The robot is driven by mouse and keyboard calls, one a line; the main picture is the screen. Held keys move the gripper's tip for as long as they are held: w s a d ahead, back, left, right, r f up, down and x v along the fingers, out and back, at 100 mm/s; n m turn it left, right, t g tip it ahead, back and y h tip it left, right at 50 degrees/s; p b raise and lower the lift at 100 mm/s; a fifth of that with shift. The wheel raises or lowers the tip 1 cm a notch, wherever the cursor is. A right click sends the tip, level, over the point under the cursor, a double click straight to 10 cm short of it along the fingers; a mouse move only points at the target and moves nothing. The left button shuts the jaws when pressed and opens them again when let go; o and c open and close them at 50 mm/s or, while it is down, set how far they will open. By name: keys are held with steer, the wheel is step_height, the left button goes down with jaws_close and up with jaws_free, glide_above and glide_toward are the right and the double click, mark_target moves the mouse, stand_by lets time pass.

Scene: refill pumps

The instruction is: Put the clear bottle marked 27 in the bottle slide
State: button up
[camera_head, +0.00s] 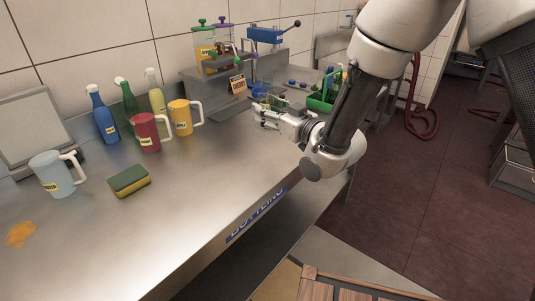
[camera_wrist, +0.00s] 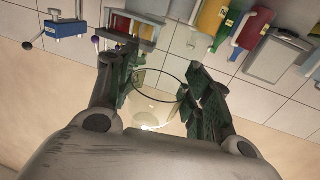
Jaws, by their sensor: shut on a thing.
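My gripper (camera_head: 262,116) is over the counter, right of the mugs. In the wrist view my gripper (camera_wrist: 160,78) has its two fingers on either side of a clear, see-through vessel (camera_wrist: 152,106) with a dark round rim, and it is shut on it. No number can be read on it, so I cannot tell that it is the bottle marked 27. In the head view the vessel is too faint to make out at the fingers.
The dispensers (camera_head: 204,45) and a blue lever device (camera_head: 266,35) stand at the wall. Blue, green and yellowish bottles, a red mug (camera_head: 145,131), a yellow mug (camera_head: 181,118), a light blue mug (camera_head: 55,175) and a sponge (camera_head: 128,180) stand left. A green caddy (camera_head: 318,103) is right.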

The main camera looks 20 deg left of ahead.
step_height(320, 180, down, 10)
steer(key=shift+s+a+r, duration=0.1)
steer(key=shift+r, duration=0.15)
steer(key=shift+f, duration=0.15)
steer(key=o, duration=1.2)
